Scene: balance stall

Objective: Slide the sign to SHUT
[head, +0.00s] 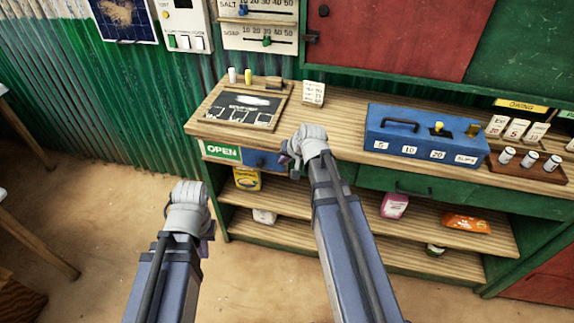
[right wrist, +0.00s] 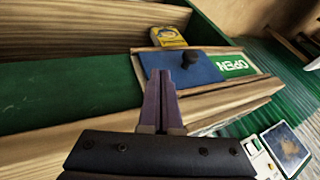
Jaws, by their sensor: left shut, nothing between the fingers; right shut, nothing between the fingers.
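The sign sits in a wooden frame on the front of the counter, at its left end. Its green OPEN panel (head: 222,152) shows uncovered at the left, and it also shows in the right wrist view (right wrist: 236,66). A blue slider (head: 262,159) covers the other side; in the right wrist view the blue slider (right wrist: 185,68) carries a dark round knob (right wrist: 192,61). My right gripper (head: 296,160) is shut and empty, just right of the slider in the head view. In the right wrist view its fingertips (right wrist: 157,75) appear beside the knob, apart from it. My left gripper (head: 197,240) is shut and empty, low over the floor.
The counter top (head: 345,140) lies above the sign, with a chalkboard (head: 240,108) and a blue cash box (head: 425,138) on it. Shelves below hold a yellow package (head: 247,179) and other goods. Open floor (head: 110,200) lies to the left.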

